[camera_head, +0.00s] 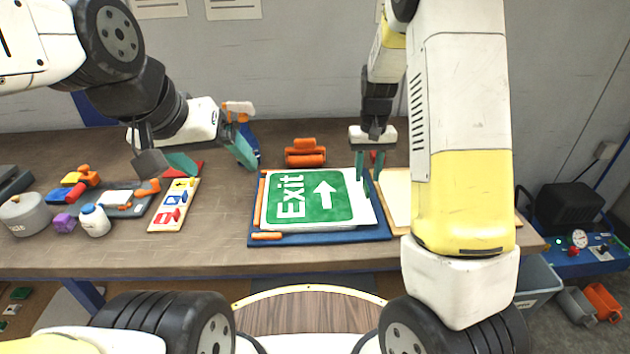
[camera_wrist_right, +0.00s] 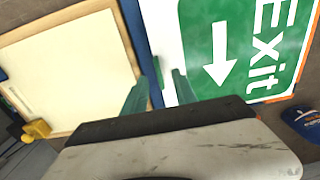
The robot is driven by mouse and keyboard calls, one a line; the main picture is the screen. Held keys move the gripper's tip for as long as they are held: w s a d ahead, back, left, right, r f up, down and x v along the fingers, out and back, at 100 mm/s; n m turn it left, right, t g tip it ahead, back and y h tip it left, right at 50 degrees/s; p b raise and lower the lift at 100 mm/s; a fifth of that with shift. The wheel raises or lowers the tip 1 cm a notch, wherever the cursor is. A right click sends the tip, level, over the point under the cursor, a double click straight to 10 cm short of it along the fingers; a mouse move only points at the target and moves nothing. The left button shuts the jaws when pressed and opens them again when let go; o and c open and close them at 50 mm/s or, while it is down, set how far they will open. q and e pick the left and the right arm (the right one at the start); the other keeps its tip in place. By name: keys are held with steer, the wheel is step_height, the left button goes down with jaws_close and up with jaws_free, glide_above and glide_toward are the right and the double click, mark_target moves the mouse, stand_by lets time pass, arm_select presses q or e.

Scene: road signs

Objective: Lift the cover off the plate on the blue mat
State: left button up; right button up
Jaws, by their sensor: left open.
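A green Exit sign (camera_head: 308,197) with a white arrow and a white border lies flat on the blue mat (camera_head: 320,239), over an orange-edged piece. I cannot make out a cover separate from this sign plate. My right gripper (camera_head: 369,167) is at the sign's right edge, fingers pointing down and apart. In the right wrist view its fingers (camera_wrist_right: 160,86) stand on either side of the plate's white edge (camera_wrist_right: 158,40); contact is unclear. My left gripper (camera_head: 212,158) is open and empty above the table, left of the mat.
A cream board (camera_head: 396,196) lies right of the mat. A panel with red and blue pieces (camera_head: 174,204), a white jar (camera_head: 95,220) and a grey pot (camera_head: 24,214) are at the left.

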mark_target(367, 186)
step_height(367, 186, down, 4)
steer(key=shift+d+r, duration=0.1)
steer(key=shift+r, duration=0.05)
jaws_close()
steer(key=shift+r, duration=0.15)
